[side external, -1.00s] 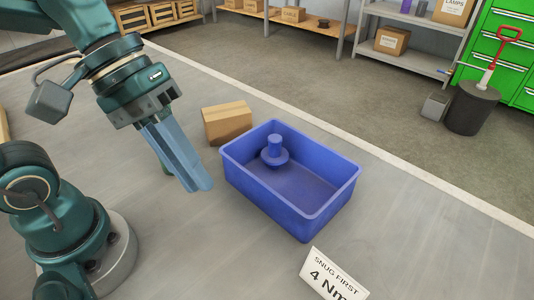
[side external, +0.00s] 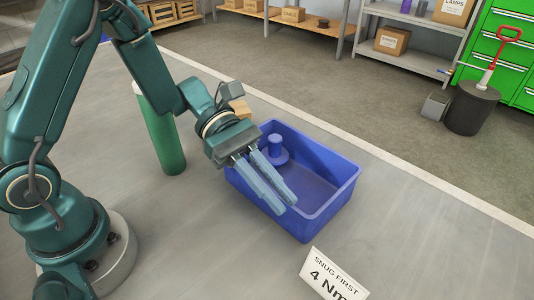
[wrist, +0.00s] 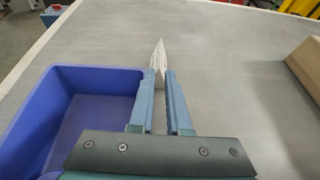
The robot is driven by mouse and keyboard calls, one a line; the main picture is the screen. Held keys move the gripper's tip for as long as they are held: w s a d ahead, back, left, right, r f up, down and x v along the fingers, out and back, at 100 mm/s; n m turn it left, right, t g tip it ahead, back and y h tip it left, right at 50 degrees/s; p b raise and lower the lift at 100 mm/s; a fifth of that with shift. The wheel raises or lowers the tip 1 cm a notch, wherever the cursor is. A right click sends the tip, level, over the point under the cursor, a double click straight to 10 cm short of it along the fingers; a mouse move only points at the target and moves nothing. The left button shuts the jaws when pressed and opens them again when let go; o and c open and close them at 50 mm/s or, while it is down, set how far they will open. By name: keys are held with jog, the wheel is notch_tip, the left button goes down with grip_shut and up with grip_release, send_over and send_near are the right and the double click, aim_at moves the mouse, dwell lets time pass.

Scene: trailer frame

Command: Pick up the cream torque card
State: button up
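The cream torque card (side external: 335,277) stands on the grey table at the bottom of the side view, with "SNUG FIRST 4 Nm" printed on it. Its lower part is cut off by the frame. In the wrist view, the card (wrist: 158,56) appears as a narrow, pale shape just beyond the fingertips, in line with the gap. My gripper (side external: 287,206) is open and empty, its two blue fingers extending across the near-left part of the blue bin in the side view. In the wrist view, my gripper (wrist: 160,72) shows a clear gap, apart from the card.
The blue bin (side external: 333,203) sits left of the fingers in the wrist view and holds a blue flanged piece (side external: 275,148). A brown block (wrist: 307,66) is at the wrist view's right. Table around the card is clear.

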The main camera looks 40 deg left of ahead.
aim_at(335, 278)
jog(key=x, duration=1.1)
jog(key=shift+d+f, duration=0.1)
grip_shut()
dwell(1.3)
